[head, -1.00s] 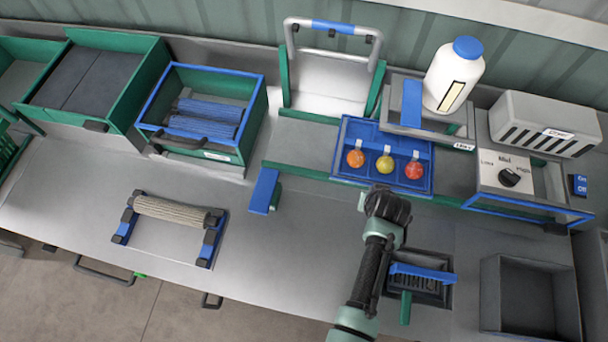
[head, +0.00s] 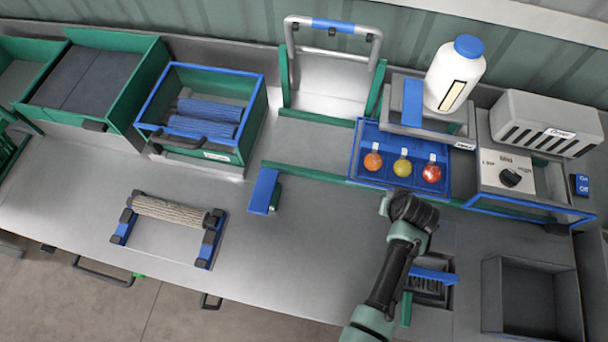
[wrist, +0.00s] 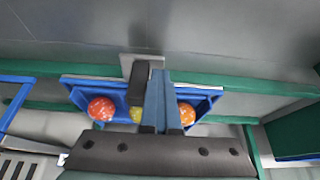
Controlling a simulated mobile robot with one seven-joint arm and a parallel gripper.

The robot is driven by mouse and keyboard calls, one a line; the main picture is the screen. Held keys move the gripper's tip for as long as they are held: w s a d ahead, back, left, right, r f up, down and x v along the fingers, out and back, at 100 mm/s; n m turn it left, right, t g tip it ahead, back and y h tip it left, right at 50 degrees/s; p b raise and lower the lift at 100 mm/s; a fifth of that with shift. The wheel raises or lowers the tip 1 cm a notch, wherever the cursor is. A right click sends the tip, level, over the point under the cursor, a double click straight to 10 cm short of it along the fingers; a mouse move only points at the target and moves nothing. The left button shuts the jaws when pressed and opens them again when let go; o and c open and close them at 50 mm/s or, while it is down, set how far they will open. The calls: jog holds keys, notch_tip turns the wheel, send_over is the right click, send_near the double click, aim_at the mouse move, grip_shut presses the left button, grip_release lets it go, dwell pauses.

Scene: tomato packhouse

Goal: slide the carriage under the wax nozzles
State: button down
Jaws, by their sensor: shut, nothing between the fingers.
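The carriage is a blue tray (head: 367,180) on a green rail, holding an orange, a yellow and a red tomato in a row. In the wrist view the tray (wrist: 205,95) lies behind my fingers, with a grey tab (wrist: 128,62) at its near edge. My gripper (head: 403,203) is at the tray's near side, shut and empty. Its fingers (wrist: 152,75) overlap the tab; I cannot tell whether they touch it. The wax stand (head: 462,130) carries a white bottle (head: 455,75) behind the tray's right part. The nozzles themselves cannot be made out.
A dial box (head: 507,172) and a grey dryer (head: 545,122) stand to the right. A brush in a tray (head: 432,282) and an empty grey bin (head: 530,290) lie in front. The left rail stretch is clear.

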jog(key=shift+s+d, duration=0.1)
jog(key=shift+d, duration=0.25)
jog(key=shift+s+d+b, duration=0.15)
jog(key=shift+s+d, duration=0.05)
jog(key=shift+d, duration=0.35)
jog(key=shift+s+d+b, duration=0.15)
jog(key=shift+d, duration=0.4)
jog(key=shift+w+a+p, duration=0.2)
jog(key=shift+a, duration=0.3)
jog(key=shift+w+a+p, duration=0.15)
jog(key=shift+a, duration=0.3)
jog(key=shift+s+r, duration=0.1)
jog(key=shift+r, duration=0.1)
jog(key=s+p+v, duration=0.1)
jog(key=p+v, duration=0.7)
jog(key=p, duration=0.1)
jog(key=shift+a+f, duration=0.25)
jog(key=shift+f, duration=0.05)
